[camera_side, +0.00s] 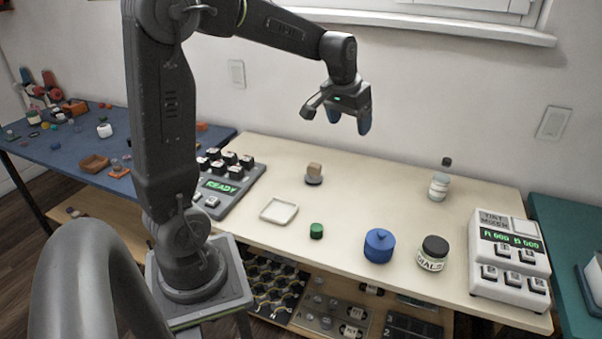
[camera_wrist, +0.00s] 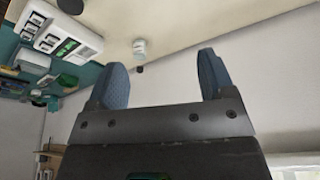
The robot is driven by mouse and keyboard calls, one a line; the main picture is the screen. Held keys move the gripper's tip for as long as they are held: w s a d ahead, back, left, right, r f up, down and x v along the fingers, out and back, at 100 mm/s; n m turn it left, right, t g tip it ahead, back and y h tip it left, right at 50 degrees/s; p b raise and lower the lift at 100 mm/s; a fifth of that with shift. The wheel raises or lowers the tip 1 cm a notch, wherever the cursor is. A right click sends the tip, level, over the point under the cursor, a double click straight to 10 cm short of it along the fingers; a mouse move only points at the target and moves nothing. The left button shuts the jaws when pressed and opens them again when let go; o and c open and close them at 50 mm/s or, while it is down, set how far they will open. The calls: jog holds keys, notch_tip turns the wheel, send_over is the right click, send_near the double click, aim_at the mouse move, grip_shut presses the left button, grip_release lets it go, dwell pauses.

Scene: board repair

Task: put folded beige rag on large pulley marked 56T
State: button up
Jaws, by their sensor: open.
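My gripper (camera_side: 350,122) hangs high above the back of the pale table, its two blue fingers apart with nothing between them. In the wrist view the open fingers (camera_wrist: 160,78) also show empty. I cannot make out a folded beige rag or a pulley marked 56T in either view. A small tan block (camera_side: 314,169) sits on a dark round base near the table's middle; it looks blocky, and I cannot tell its material. A blue round lidded pot (camera_side: 379,246) stands near the front edge, with no readable marking.
On the pale table are a white tray (camera_side: 279,211), green cylinder (camera_side: 316,231), black-lidded jar (camera_side: 433,254), white bottle (camera_side: 438,187), tint mixer (camera_side: 508,262) and READY keypad (camera_side: 222,187). A cluttered blue table (camera_side: 60,148) stands left. The table's back middle is clear.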

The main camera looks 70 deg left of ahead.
jog(key=s+d+r+m+t+h, duration=0.1)
jog(key=s+d+m, duration=0.3)
jog(key=s+d, duration=1.3)
jog(key=shift+s+d+m+t, duration=0.4)
jog(key=shift+s+t, duration=0.3)
jog(key=shift+s, duration=0.3)
